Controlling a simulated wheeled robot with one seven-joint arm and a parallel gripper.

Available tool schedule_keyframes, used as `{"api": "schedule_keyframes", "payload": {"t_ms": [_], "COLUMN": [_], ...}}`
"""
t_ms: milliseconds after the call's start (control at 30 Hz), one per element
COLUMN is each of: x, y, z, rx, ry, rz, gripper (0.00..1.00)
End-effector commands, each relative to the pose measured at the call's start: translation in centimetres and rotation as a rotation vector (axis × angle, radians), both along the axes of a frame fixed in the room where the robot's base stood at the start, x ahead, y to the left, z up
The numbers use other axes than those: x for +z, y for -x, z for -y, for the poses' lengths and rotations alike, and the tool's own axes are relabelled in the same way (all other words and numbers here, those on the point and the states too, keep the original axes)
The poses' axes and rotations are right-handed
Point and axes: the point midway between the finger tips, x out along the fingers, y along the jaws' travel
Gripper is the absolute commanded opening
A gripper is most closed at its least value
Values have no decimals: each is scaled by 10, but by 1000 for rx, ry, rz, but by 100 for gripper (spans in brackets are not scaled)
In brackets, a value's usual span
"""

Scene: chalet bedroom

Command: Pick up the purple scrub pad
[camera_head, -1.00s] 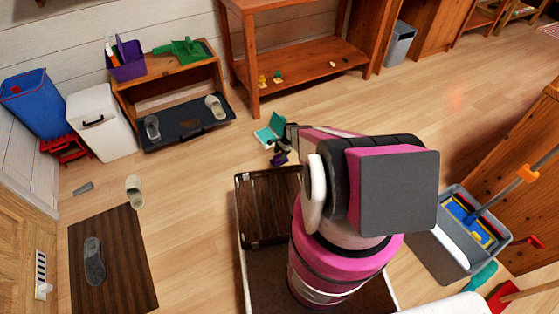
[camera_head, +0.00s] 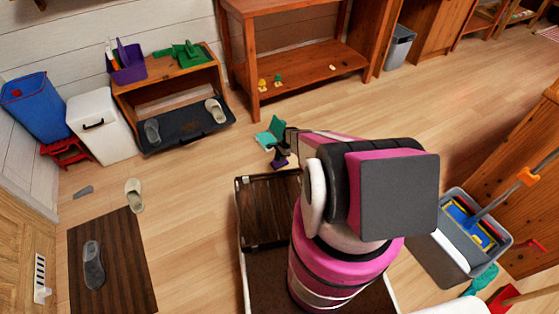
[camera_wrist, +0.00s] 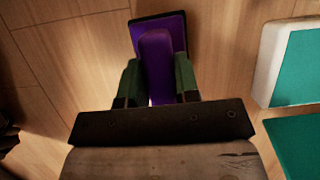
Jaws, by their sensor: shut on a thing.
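The purple scrub pad (camera_wrist: 158,55) has a dark-edged flat base and a raised purple grip in the wrist view. My gripper (camera_wrist: 157,72) has its two green-looking fingers on either side of that grip, shut on it. In the head view the purple pad (camera_head: 279,162) shows small and partly hidden just below my gripper (camera_head: 281,147), close to the floor. I cannot tell whether the pad touches the floor.
A teal and white object (camera_wrist: 290,65) lies right beside the pad; teal also shows in the head view (camera_head: 270,133). A dark-slatted crate (camera_head: 268,205) is close below. A wooden shelf (camera_head: 300,75) stands behind. Open floor (camera_head: 400,105) lies to the right.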

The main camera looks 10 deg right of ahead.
Motion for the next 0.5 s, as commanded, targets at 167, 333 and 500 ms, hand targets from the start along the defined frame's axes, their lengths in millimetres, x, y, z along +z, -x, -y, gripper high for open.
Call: {"api": "schedule_keyframes", "payload": {"t_ms": [167,333,500], "x": [25,49,71], "y": [2,17,38], "z": [0,-20,-51], "rx": [0,3,4], "ry": [0,0,0], "rz": [1,0,1], "gripper": [5,5,5]}}
